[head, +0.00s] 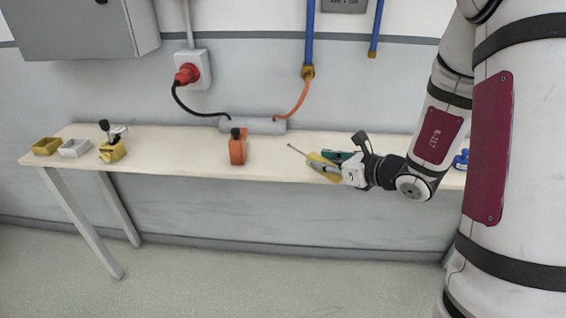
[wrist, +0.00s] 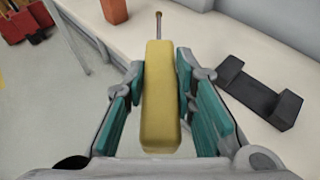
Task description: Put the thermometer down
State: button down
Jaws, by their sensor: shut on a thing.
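The thermometer (wrist: 160,95) has a thick yellow body and a thin metal probe at its far end. In the wrist view my gripper (wrist: 161,85) has its teal finger pads on both sides of the yellow body. My gripper is shut on it. In the head view the thermometer (head: 318,160) shows at my gripper (head: 328,160), with its probe pointing left. It is over the front part of the table (head: 190,145). I cannot tell whether it touches the tabletop.
A black U-shaped holder (wrist: 258,92) lies on the table right of my gripper. An orange block (head: 237,150) stands mid-table. Small trays (head: 75,148) and a yellow-based device (head: 112,150) stand at the left. A grey bar (head: 252,125) lies along the back. Tabletop between the orange block and the yellow-based device is clear.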

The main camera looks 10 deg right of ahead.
jog(key=shift+w+d+f+b, duration=0.25)
jog(key=shift+w+d+b, duration=0.05)
jog(key=shift+b, duration=0.05)
jog(key=shift+w+a, duration=0.1)
jog(key=shift+w, duration=0.3)
jog(key=b, duration=0.1)
send_over(294, 159)
jog(key=shift+w+f, duration=0.15)
jog(key=shift+f, duration=0.5)
jog(key=shift+f+b, duration=0.3)
jog(key=shift+f, duration=1.45)
jog(key=shift+f, duration=0.15)
jog(key=c, duration=1.3)
grip_release()
